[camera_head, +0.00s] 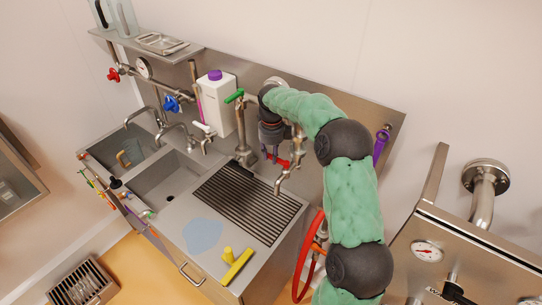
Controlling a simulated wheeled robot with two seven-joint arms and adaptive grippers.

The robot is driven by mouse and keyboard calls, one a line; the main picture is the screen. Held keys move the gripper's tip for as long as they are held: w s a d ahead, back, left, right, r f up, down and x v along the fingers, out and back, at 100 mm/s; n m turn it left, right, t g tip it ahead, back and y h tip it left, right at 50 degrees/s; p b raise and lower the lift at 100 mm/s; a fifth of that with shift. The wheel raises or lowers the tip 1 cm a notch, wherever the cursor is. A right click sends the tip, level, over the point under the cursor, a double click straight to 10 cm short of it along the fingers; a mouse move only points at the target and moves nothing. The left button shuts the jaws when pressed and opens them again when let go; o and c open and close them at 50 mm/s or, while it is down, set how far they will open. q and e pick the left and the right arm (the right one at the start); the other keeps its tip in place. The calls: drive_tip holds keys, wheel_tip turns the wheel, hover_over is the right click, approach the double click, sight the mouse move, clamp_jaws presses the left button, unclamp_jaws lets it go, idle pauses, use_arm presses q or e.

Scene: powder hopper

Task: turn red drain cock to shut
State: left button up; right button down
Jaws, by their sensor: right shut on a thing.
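The red drain cock handle (283,163) shows as a small red lever on a steel tap at the back of the ribbed drainboard. My right gripper (272,151) reaches down to it from above and is shut on it. The fingers and wrist hide part of the lever, so its exact angle is hard to tell. The steel spout (282,183) hangs below it over the drainboard. My left gripper is not in view.
A green-handled tap (240,125) and a white jug (216,103) with a purple cap stand left of my gripper. Blue (172,104) and red (112,75) valve handles sit farther left. A yellow squeegee (236,266) lies at the front edge. A red hose (307,258) hangs at right.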

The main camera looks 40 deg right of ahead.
idle(0.4)
drive_tip(key=c, duration=1)
unclamp_jaws()
